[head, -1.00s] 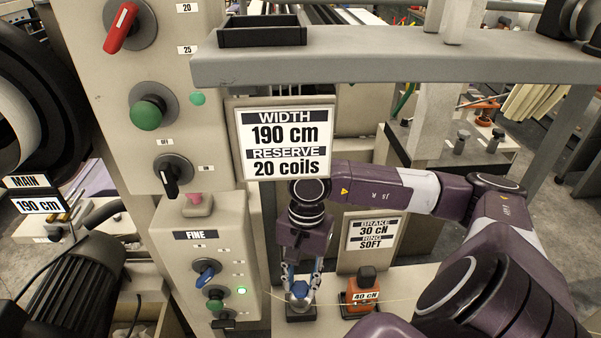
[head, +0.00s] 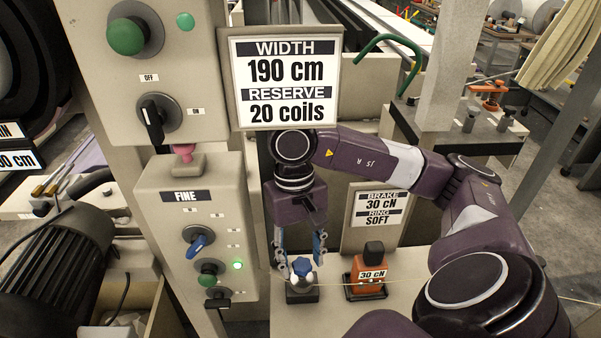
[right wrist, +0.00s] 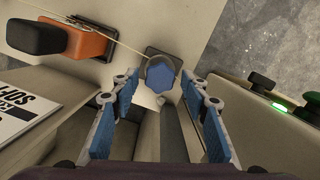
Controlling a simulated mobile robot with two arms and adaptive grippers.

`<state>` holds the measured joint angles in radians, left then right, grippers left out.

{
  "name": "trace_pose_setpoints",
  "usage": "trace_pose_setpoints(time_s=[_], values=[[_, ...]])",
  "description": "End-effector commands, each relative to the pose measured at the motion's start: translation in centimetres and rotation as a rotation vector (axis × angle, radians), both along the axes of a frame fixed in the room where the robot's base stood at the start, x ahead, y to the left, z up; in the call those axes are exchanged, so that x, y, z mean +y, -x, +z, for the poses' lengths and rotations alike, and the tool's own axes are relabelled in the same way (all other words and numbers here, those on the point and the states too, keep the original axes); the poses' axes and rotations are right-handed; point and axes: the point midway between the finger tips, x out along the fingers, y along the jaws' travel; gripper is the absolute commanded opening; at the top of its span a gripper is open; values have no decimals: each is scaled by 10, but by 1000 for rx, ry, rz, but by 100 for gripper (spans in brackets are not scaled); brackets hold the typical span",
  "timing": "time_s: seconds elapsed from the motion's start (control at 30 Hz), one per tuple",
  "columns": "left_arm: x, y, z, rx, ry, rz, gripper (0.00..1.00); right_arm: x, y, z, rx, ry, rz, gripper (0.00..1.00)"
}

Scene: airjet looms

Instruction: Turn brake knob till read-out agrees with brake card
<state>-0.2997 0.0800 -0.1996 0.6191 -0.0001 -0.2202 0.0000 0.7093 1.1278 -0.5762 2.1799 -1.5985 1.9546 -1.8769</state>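The brake knob (head: 301,268) is blue and lobed, on a dark square base at the bottom centre. It also shows in the right wrist view (right wrist: 160,73). The orange brake unit (head: 366,284) beside it has a black top and a read-out of 30 cN. The brake card (head: 376,209) behind says BRAKE 30 cN, RING SOFT. My right gripper (head: 301,257) points down above the knob, its fingers spread to either side. In the right wrist view, nothing is between the fingers and they stand apart from the knob. My left gripper is out of view.
A FINE panel (head: 190,225) with a blue switch, a green button and a lit green lamp stands close left of my right gripper. A WIDTH 190 cm, RESERVE 20 coils sign (head: 285,78) hangs above. A thin yarn crosses by the brake unit.

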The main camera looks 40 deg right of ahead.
Motion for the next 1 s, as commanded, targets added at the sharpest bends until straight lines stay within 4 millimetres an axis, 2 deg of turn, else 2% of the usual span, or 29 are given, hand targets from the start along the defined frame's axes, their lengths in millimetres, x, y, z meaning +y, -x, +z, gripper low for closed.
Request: trace_pose_setpoints(time_s=[0.37,0.9,1.0], values=[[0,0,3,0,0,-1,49,0,0,5,-1,0,-3,44],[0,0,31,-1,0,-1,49,0,-1,58,-2,-1,-4,44],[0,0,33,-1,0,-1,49,0,0,62,-1,-1,-3,44]])
